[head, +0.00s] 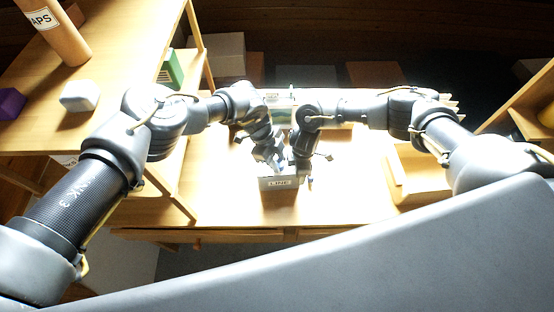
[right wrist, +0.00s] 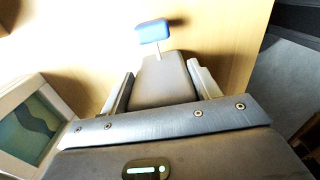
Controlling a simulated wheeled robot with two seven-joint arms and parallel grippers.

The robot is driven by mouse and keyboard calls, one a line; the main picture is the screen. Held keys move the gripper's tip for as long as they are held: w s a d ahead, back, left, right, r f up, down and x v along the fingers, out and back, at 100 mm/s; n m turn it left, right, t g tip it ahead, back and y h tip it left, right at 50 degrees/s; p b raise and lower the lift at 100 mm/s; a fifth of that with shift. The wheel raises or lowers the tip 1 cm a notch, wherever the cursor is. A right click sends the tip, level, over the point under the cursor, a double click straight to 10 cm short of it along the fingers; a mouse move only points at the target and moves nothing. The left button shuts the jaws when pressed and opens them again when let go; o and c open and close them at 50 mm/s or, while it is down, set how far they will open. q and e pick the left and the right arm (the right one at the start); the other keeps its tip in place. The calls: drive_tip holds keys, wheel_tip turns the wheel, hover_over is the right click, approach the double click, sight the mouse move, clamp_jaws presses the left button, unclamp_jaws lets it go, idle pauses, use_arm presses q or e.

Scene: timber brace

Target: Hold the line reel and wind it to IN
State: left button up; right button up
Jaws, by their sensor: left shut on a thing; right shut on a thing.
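The line reel (head: 281,183) is a grey box with a "LINE" label on its front, standing on the bright table in the head view. My left gripper (head: 270,160) comes down on its top left side and is shut on it; the contact is small and partly hidden. My right gripper (head: 303,168) is at the reel's right side, shut on what looks like its crank. In the right wrist view a blue knob (right wrist: 153,31) on a pale stem shows just beyond my fingers. The IN mark cannot be read.
A framed panel with a teal picture (right wrist: 38,120) stands close by my right wrist. A wooden tray (head: 420,178) lies to the right on the table. A left shelf holds a labelled tube (head: 55,30), a white block (head: 80,96) and a purple block (head: 10,103). Table front is clear.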

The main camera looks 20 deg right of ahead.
use_arm(q)
drive_tip(key=shift+m, duration=0.6)
drive_tip(key=o, duration=1)
drive_tip(key=shift+g, duration=0.3)
drive_tip(key=v, duration=1.2)
drive_tip(key=shift+s+d, duration=0.1)
drive_tip(key=shift+d, duration=0.05)
